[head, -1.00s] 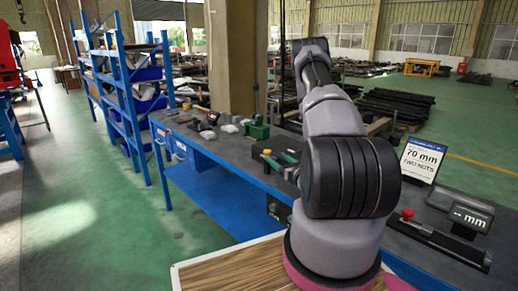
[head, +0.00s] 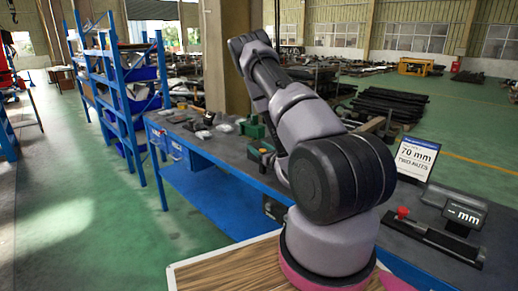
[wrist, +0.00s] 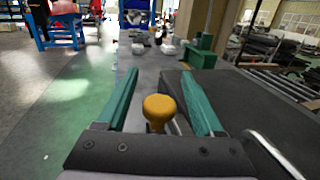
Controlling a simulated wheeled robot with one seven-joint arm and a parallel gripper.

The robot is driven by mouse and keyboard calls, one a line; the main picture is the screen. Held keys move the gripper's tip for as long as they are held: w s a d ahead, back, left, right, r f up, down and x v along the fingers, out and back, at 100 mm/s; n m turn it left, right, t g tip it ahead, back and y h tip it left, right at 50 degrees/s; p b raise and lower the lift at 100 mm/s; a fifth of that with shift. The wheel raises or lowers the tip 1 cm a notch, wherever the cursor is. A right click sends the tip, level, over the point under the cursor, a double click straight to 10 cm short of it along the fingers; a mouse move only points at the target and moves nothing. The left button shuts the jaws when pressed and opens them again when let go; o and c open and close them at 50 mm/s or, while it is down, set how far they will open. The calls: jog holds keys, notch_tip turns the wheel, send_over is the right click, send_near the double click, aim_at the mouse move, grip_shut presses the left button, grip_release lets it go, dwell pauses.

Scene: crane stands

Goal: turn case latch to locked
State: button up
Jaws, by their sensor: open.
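In the wrist view my gripper (wrist: 165,92) has its two teal fingers spread wide. A rounded orange-yellow knob (wrist: 160,106) is between them, near the palm, with clear room on both sides. It looks like the latch's handle, but its pivot and any locked mark are hidden. A dark flat-topped box (wrist: 240,95), apparently the case, fills the right side beside the right finger. A bent metal bar (wrist: 272,152) is at its near right. In the head view my arm hides most of the case and the knob.
The blue-framed workbench (head: 235,168) runs away to the left, with a green vise-like block (head: 250,128) and small parts on it. A white "70 mm" sign (head: 414,158), a black gauge with a red knob (head: 402,213) and a display (head: 464,213) stand at right.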

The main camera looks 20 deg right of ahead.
jog(key=shift+c, duration=0.3)
grip_shut()
